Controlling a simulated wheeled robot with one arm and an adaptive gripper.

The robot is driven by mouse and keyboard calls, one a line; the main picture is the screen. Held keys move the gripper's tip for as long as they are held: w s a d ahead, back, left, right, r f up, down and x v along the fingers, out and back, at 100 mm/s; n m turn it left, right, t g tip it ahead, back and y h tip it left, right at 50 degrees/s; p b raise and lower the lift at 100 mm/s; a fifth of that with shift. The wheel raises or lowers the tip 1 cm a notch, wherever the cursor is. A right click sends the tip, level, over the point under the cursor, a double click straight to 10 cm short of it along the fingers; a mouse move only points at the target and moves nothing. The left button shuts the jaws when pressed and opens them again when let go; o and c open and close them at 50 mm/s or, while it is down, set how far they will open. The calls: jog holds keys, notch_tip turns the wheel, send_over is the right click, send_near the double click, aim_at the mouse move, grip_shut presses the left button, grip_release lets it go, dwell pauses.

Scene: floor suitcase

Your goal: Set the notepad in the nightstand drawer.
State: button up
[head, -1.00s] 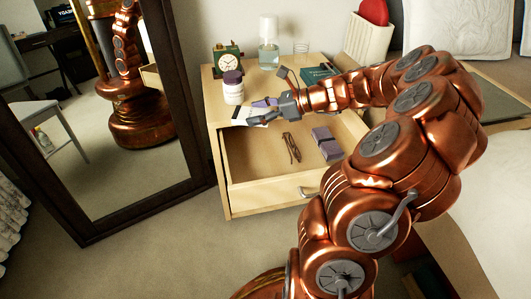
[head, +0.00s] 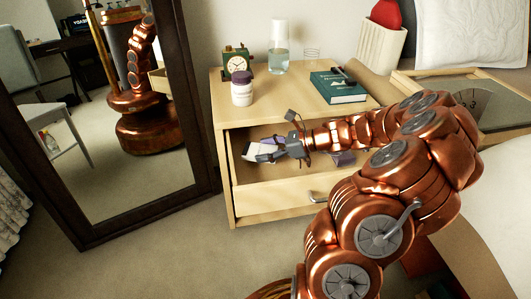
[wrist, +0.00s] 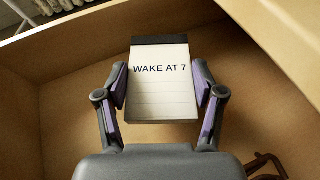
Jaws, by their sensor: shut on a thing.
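The notepad (wrist: 161,95) is white with a dark top band and reads "WAKE AT 7" in the wrist view. My gripper (wrist: 161,92) is shut on its two sides, one purple-padded finger at each long edge. In the head view my gripper (head: 268,153) and the notepad (head: 257,154) are within the opening of the pulled-out nightstand drawer (head: 268,200), toward its left side. The wrist view shows the drawer's wooden floor and walls (wrist: 70,95) around the notepad. I cannot tell whether the notepad touches the drawer floor.
Brown folded glasses (wrist: 268,165) show at the lower right in the wrist view. On the nightstand top (head: 290,95) stand a clock (head: 237,63), a white jar (head: 242,92), a bottle (head: 278,50) and a teal book (head: 338,86).

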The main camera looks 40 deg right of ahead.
jog(key=shift+f+p, duration=0.4)
jog(key=shift+f, duration=0.25)
jog(key=o, duration=1.2)
jog(key=shift+f, duration=0.1)
jog(key=shift+c, duration=0.2)
jog(key=shift+r+b, duration=0.35)
jog(key=shift+b, duration=0.05)
jog(key=p+v, duration=0.1)
jog(key=v, duration=0.2)
jog(key=p+v, duration=0.2)
jog(key=v, duration=0.2)
jog(key=r+p+v, duration=0.1)
jog(key=p+v, duration=0.1)
jog(key=v, duration=0.2)
jog(key=shift+w+a, duration=0.1)
jog(key=shift+w, duration=0.1)
jog(key=shift+s+d+r, duration=0.2)
jog(key=shift+s+d, duration=0.25)
